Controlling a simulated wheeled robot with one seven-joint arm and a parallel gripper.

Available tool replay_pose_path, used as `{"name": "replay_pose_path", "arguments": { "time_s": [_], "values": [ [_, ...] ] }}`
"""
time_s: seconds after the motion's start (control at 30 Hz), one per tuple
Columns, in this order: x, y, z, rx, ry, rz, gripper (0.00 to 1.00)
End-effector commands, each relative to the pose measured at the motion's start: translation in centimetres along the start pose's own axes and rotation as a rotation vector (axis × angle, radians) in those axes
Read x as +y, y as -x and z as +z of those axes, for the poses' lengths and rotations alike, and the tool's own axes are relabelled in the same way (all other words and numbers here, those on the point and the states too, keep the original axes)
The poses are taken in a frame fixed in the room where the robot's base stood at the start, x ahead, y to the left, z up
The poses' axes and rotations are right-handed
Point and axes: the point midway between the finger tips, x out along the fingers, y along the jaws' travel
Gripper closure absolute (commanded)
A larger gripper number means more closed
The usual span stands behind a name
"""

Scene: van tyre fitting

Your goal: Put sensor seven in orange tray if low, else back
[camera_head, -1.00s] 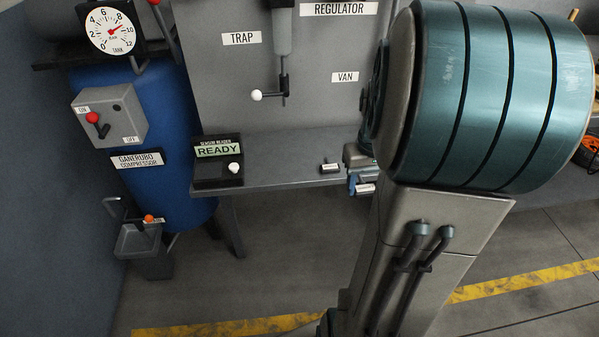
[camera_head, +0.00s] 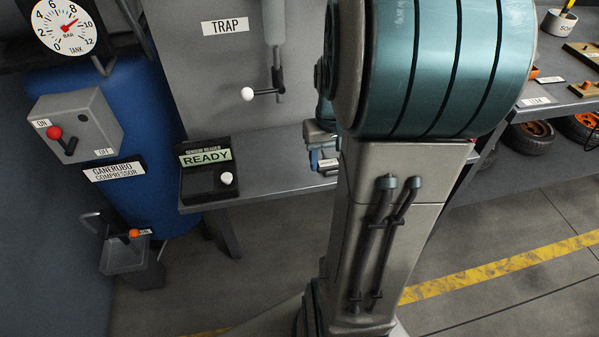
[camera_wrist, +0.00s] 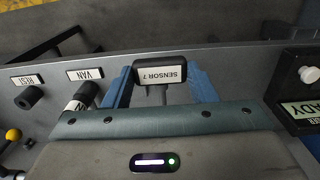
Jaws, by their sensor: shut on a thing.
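Sensor 7 is a dark block with a white label (camera_wrist: 160,74), upside down in the wrist view. It sits between the blue fingers of my gripper (camera_wrist: 160,88), which is shut on it. In the head view my gripper (camera_head: 322,160) is mostly hidden behind my arm, over the bench edge. The sensor reader (camera_head: 192,190) stands on the bench to its left and shows READY. It also shows at the right edge of the wrist view (camera_wrist: 290,118). A small orange item (camera_head: 533,72) is partly hidden behind my arm; I cannot tell whether it is the orange tray.
In the wrist view, a REST label (camera_wrist: 28,81) and a VAN label (camera_wrist: 85,74) have short cylinders beside them. The trap lever (camera_head: 265,93) hangs above the bench. The blue compressor (camera_head: 160,200) stands left. Wheels (camera_head: 530,135) lie under the right shelf. Floor is clear.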

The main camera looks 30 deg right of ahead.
Motion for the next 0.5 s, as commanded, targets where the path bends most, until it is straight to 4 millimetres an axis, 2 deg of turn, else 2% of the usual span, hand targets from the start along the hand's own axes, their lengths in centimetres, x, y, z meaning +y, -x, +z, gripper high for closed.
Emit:
{"name": "replay_pose_path", "arguments": {
  "time_s": [0.03, 0.2, 0.33, 0.5],
  "values": [
    [-1.1, -1.0, -0.6, -0.004, 0.005, -0.001, 0.74],
    [-4.0, -2.9, -2.4, -0.002, 0.003, 0.0, 0.74],
    [-5.2, -3.6, -3.1, -0.001, 0.003, 0.0, 0.74],
    [-5.5, -5.2, -3.3, -0.003, 0.002, 0.0, 0.74]
  ]
}}
